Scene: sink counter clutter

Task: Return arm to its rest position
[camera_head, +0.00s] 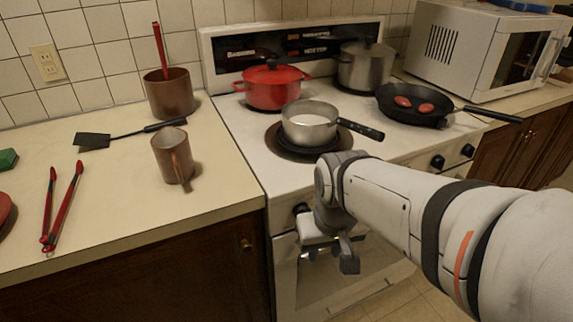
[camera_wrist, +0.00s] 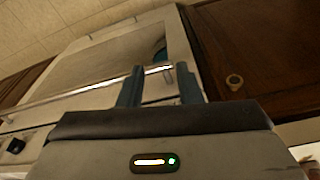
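My gripper (camera_head: 331,254) hangs in front of the stove, below the counter's front edge, pointing down. In the wrist view, its two fingers (camera_wrist: 160,72) stand apart with nothing held between them. My arm reaches in from the right side of the head view. The gripper touches nothing that I can see.
The oven front (camera_wrist: 110,62) and its handle lie beyond the fingers. On the stove stand a saucepan (camera_head: 309,122), red pot (camera_head: 272,86), steel pot (camera_head: 365,66) and frying pan (camera_head: 410,112). A brown mug (camera_head: 172,157) and red tongs (camera_head: 62,205) are on the left counter.

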